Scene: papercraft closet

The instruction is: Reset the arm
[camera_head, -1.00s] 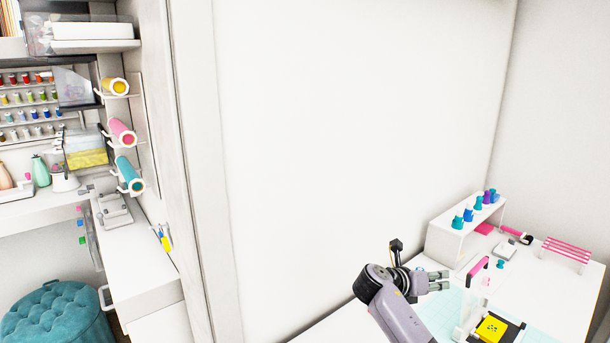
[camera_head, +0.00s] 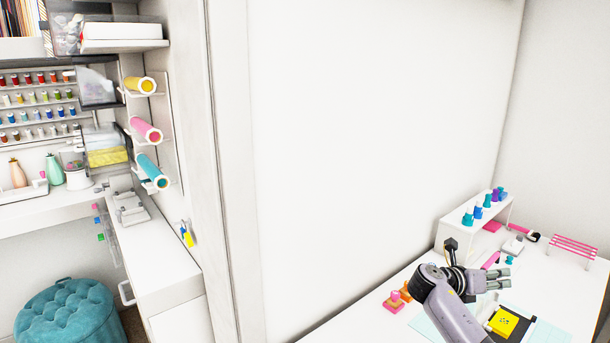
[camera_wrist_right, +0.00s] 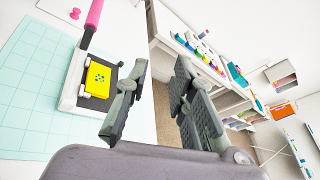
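My right arm (camera_head: 450,306) comes in from the bottom right of the head view, over the white craft table. My left gripper is not in view.
A white stand with thread spools (camera_head: 487,212) is at the table's back. Pink and orange stamps (camera_head: 396,301) lie left of my arm. A pink rack (camera_head: 573,250) stands at the right. A teal stool (camera_head: 68,312) and stocked shelves are at far left. The wall is bare.

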